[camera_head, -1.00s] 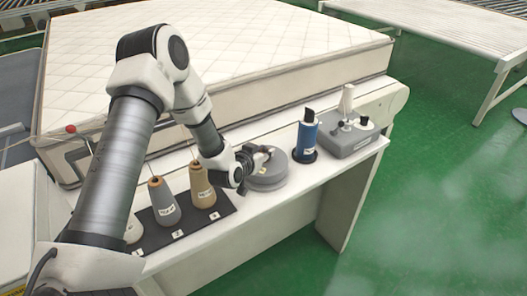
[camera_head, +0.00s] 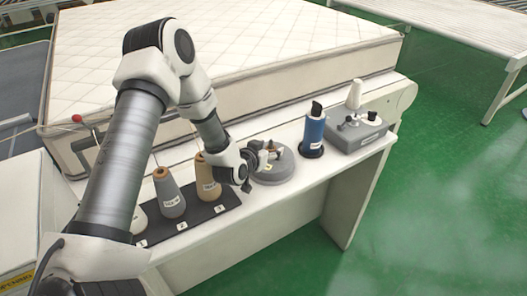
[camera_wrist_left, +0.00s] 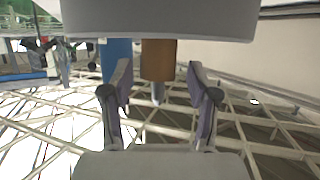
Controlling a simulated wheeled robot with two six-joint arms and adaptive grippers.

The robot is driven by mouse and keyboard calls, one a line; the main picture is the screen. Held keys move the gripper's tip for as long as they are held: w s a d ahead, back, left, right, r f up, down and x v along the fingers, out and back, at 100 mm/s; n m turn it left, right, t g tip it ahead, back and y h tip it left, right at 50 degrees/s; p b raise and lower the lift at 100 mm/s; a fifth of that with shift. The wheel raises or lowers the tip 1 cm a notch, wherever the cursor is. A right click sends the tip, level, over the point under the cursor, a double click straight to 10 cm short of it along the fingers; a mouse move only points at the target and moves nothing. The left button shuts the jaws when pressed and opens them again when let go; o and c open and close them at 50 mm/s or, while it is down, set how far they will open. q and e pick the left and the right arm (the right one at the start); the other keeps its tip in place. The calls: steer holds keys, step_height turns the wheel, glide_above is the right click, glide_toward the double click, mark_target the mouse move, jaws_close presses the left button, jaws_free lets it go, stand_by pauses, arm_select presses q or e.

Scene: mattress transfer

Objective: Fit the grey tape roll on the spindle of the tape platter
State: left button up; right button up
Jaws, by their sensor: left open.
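The tape platter (camera_head: 284,177) is a low grey round body on the white table, right of the black mat. A brownish spindle (camera_head: 279,148) stands up from its middle. My left gripper (camera_head: 266,157) is open beside the spindle, just above the grey top. In the left wrist view, which looks upside down, a wide grey round edge (camera_wrist_left: 160,22) spans the top. The brown spindle (camera_wrist_left: 158,55) sticks out from it between the open fingers. I cannot tell the grey tape roll apart from the platter. My right gripper is not in view.
A blue spool (camera_head: 314,130) stands right of the platter, with a grey box with knobs (camera_head: 357,138) beyond. Cones, including a tan one (camera_head: 207,178), stand on the black mat (camera_head: 190,222) at left. A mattress (camera_head: 240,60) lies behind. The table's front edge is clear.

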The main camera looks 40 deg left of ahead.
arm_select(q)
steer(key=v, duration=1.1)
steer(key=shift+s, duration=0.15)
